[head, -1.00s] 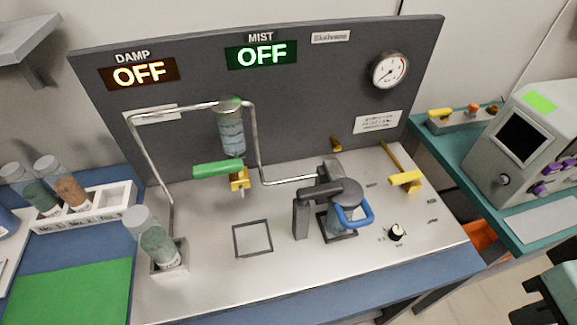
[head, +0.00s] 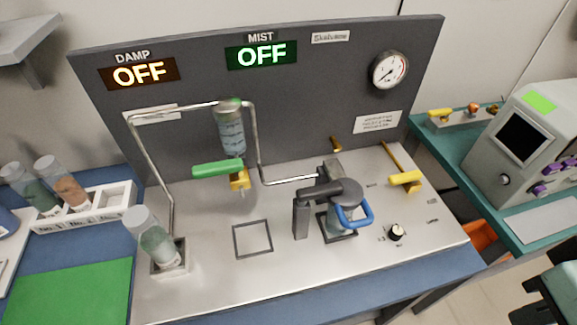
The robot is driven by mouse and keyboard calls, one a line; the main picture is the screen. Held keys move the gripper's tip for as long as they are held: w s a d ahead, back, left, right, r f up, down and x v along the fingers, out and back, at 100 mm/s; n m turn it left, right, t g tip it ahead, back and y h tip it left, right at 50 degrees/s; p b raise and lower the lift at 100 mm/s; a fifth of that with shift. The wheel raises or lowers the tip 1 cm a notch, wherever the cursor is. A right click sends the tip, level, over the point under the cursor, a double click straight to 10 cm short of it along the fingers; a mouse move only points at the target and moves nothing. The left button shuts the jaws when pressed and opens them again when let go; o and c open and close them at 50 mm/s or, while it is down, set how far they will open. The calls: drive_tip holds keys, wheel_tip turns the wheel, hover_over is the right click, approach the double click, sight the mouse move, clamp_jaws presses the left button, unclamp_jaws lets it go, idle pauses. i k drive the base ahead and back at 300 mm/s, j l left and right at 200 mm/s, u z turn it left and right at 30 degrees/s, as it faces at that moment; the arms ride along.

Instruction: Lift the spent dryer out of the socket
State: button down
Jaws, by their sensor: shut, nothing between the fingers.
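A clear tube with a pale cap and grey-green filling, seemingly the spent dryer (head: 155,243), stands in a small square socket (head: 172,268) at the front left of the metal bench top. It looks tilted to the left in the picture, its lower end hidden by the socket walls. A bent metal pipe (head: 150,150) comes down just behind it.
A white rack (head: 105,205) with two filled tubes stands left. A green-handled valve (head: 217,168) hangs below a clear cylinder. A clamp with a blue handle (head: 352,217) stands right of an empty square outline (head: 252,240). A dark shape (head: 550,300) is cut off bottom right.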

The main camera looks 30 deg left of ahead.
sight(156, 240)
drive_tip(key=u, duration=1.25)
